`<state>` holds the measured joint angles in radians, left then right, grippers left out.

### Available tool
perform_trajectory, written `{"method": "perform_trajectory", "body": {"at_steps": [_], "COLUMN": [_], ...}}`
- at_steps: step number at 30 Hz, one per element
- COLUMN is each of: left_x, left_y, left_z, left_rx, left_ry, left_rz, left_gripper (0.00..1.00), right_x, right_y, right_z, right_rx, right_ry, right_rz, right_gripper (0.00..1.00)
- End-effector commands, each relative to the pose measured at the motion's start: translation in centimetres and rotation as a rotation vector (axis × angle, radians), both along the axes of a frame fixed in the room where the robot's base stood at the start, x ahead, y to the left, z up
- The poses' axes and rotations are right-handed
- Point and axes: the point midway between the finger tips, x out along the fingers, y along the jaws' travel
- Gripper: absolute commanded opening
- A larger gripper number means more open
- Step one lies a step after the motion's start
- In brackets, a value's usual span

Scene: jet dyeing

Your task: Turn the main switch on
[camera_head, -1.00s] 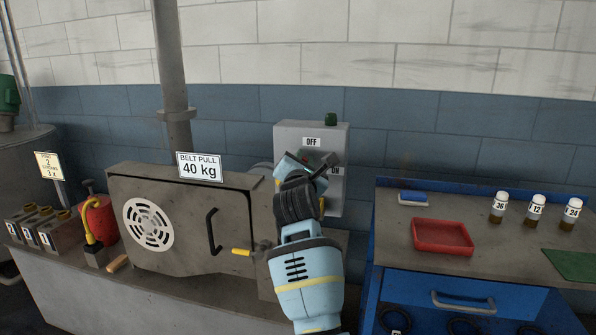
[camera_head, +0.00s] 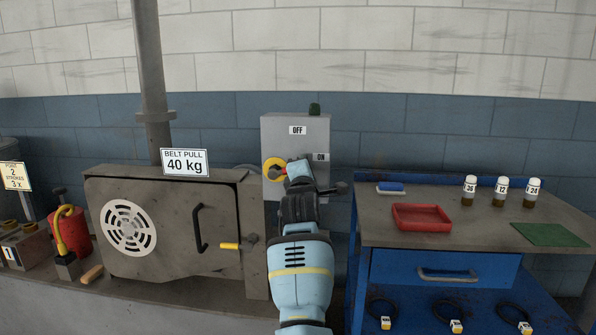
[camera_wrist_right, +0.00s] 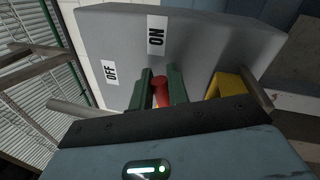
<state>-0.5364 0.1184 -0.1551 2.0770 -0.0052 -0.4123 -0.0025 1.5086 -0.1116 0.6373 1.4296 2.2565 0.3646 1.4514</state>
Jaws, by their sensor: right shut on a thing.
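The main switch is a grey box (camera_head: 280,130) on the wall, with a white OFF label (camera_head: 298,130) at the top and an ON label (camera_head: 321,157) at its right. A yellow disc (camera_head: 270,167) shows on its front, left of my right gripper (camera_head: 297,168). In the right wrist view, the green fingers of my right gripper (camera_wrist_right: 162,90) are shut on the red switch handle (camera_wrist_right: 161,95), below the ON label (camera_wrist_right: 156,32). The gripper hides most of the handle in the head view, so its exact angle is unclear there. My left gripper is out of view.
Right is a blue bench (camera_head: 365,270) with a red tray (camera_head: 422,218), several bottles and a green mat (camera_head: 548,234).

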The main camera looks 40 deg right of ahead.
Motion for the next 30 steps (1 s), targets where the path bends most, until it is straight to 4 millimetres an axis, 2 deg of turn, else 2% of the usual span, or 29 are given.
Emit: {"method": "perform_trajectory", "body": {"at_steps": [1, 6, 27, 28, 30], "left_x": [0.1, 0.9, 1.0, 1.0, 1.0], "left_y": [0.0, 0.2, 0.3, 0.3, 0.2], "left_z": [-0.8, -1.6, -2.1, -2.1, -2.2], "left_rx": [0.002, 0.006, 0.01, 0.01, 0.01], "left_ry": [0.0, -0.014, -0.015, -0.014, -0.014], "left_rz": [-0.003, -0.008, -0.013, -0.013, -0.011], "left_gripper": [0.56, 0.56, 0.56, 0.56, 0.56], "right_x": [0.0, -0.1, -0.2, -0.2, -0.2], "right_y": [0.1, -0.1, -0.2, -0.2, -0.2], "right_z": [-0.7, -1.3, -1.5, -1.5, -1.5], "right_rx": [0.021, 0.074, 0.119, 0.119, 0.119], "right_ry": [-0.023, -0.086, -0.138, -0.138, -0.138], "right_rz": [0.002, 0.002, 0.002, 0.002, 0.002], "right_gripper": [0.0, 0.0, 0.0, 0.19, 0.28]}}
